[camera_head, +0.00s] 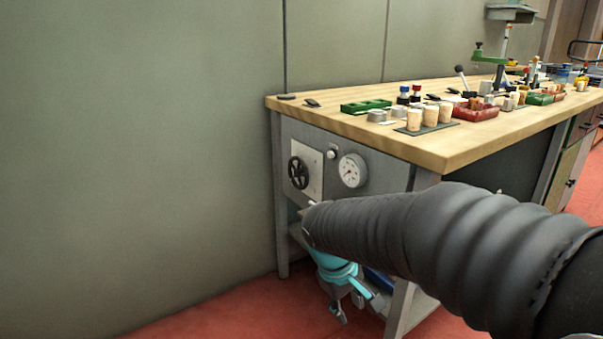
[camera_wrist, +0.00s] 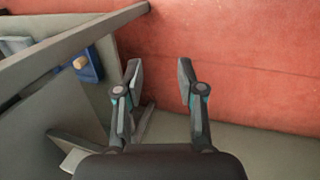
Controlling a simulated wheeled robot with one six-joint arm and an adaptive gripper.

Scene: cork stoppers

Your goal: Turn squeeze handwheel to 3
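The black handwheel (camera_head: 299,173) is mounted on a pale plate (camera_head: 313,160) on the end panel of the workbench, at the left in the head view. A round white gauge (camera_head: 352,170) sits to its right, and a small knob (camera_head: 332,154) lies between them. I cannot read the marks on either. My gripper (camera_head: 348,311) hangs below and to the right of the handwheel, pointing down, apart from it. In the wrist view my gripper (camera_wrist: 159,82) is open and empty, with its fingers over the red floor. The handwheel does not show in the wrist view.
The wooden benchtop (camera_head: 440,150) carries corks, a green tray (camera_head: 366,106) and red trays. A bench leg (camera_head: 281,235) and a lower shelf are close to my gripper. A blue bin (camera_wrist: 87,66) sits on the shelf. The red floor (camera_head: 225,305) is clear at the left.

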